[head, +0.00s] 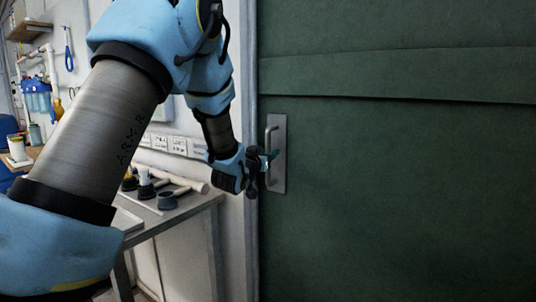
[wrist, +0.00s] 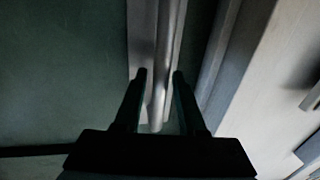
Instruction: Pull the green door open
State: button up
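The green door (head: 400,200) fills the right half of the head view and looks closed against its frame. It carries an upright metal handle (head: 269,145) on a grey plate (head: 281,160) near its left edge. My gripper (head: 268,163) is at the lower part of the handle. In the wrist view, my gripper (wrist: 160,75) has its two dark fingers apart, with the handle bar (wrist: 160,100) running between them. A gap shows between the bar and the right finger. The door (wrist: 60,80) also shows at left there.
A grey table (head: 185,210) with several dark-based items stands left of the door, close under my arm. The grey door frame (head: 251,220) and white wall run between table and door. Shelves and tools hang at the far left.

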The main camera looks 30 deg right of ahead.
grip_shut()
dwell(1.1)
